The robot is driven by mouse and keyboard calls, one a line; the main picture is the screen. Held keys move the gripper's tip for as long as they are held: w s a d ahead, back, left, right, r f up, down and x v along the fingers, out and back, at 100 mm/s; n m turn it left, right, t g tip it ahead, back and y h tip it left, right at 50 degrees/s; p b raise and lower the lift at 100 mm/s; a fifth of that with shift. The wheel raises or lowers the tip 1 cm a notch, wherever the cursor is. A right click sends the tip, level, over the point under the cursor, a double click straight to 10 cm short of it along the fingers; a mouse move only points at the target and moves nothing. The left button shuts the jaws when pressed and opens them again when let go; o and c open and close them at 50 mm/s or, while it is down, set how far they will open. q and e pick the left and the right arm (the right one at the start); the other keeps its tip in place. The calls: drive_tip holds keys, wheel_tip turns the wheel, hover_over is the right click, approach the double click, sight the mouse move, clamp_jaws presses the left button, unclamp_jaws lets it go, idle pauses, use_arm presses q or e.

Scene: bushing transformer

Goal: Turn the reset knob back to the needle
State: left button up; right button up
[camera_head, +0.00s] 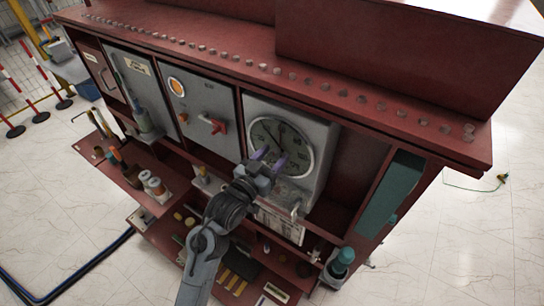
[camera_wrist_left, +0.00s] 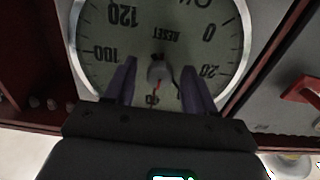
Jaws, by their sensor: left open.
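A round white dial gauge (camera_head: 290,138) sits on a grey panel in the red cabinet. It fills much of the left wrist view (camera_wrist_left: 215,50), upside down, with numbers and the word RESET. The small grey reset knob (camera_wrist_left: 157,70) is at the dial's centre. A thin red line (camera_wrist_left: 153,97) runs from the centre toward my wrist, with a dark pointer beside it. My left gripper (camera_head: 268,158) is open in front of the dial. Its two purple-grey fingers (camera_wrist_left: 157,78) stand on either side of the knob, apart from it. My right gripper is not in view.
Left of the gauge is a grey panel with a red handle (camera_head: 216,125), which also shows in the left wrist view (camera_wrist_left: 303,90). Shelves below hold several small parts. A teal-topped bottle (camera_head: 343,262) stands at the lower right. The cabinet's red top edge (camera_head: 340,108) overhangs the gauge.

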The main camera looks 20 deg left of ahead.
use_arm(q)
clamp_jaws()
drive_tip(key=shift+r+n+p, duration=0.15)
drive_tip(key=shift+n+p, duration=0.85)
drive_tip(key=shift+p, duration=0.05)
drive_tip(key=shift+n+p, duration=1.1)
drive_tip(key=shift+n, duration=0.1)
drive_tip(key=n+p, duration=0.2)
drive_tip(key=n, duration=0.1)
drive_tip(key=shift+p, duration=0.3)
drive_tip(key=shift+n+p, duration=0.35)
drive_tip(key=shift+n, duration=0.35)
drive_tip(key=shift+f, duration=0.2)
